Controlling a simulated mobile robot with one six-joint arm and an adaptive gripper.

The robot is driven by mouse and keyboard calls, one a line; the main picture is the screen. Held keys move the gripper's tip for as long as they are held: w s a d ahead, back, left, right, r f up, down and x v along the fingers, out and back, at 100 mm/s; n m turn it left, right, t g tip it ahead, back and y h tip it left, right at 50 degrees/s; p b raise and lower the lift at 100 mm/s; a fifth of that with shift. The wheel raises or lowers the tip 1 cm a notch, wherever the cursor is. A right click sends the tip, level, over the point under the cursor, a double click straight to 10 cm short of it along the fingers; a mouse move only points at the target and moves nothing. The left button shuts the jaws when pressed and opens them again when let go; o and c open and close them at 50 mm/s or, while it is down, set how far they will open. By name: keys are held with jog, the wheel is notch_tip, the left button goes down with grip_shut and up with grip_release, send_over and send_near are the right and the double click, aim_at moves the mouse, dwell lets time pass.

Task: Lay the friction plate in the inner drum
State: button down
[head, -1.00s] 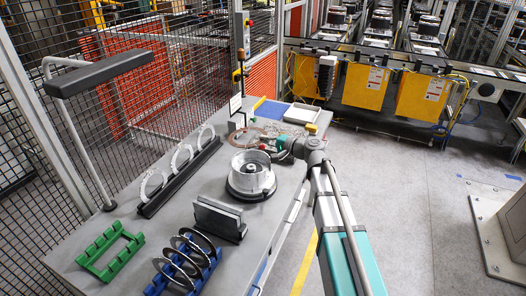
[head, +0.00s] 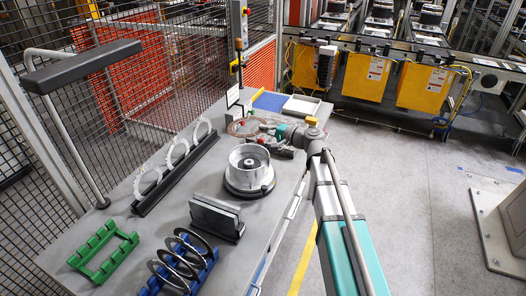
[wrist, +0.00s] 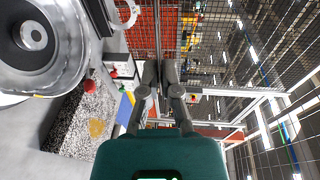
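The silver drum (head: 250,168) stands on a black round base on the grey bench. It also fills the upper left of the wrist view (wrist: 38,40), its inside dark around a central hub. Dark thin rings, which look like friction plates (head: 172,268), stand upright in a blue rack (head: 207,268) at the front of the bench. My gripper (head: 262,124) is beyond the drum, above the far part of the bench, apart from the drum. In the wrist view its fingers (wrist: 160,78) are together, with nothing seen between them.
Pale toothed rings (head: 176,152) stand in a black rack (head: 178,178) at left. A dark slotted block (head: 216,217) and an empty green rack (head: 103,250) are nearer. A white tray (head: 301,106) lies at the far end. Mesh fencing (head: 40,160) borders the left side.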

notch_tip(320, 180, down, 9)
jog(key=b, duration=0.8)
jog(key=shift+b, duration=0.35)
jog(key=shift+f, duration=0.25)
jog(key=shift+w+f+b, duration=0.1)
jog(key=shift+f+b, duration=3.5)
jog(key=shift+b, duration=0.2)
jog(key=c, duration=0.7)
grip_release()
jog(key=shift+s, duration=0.2)
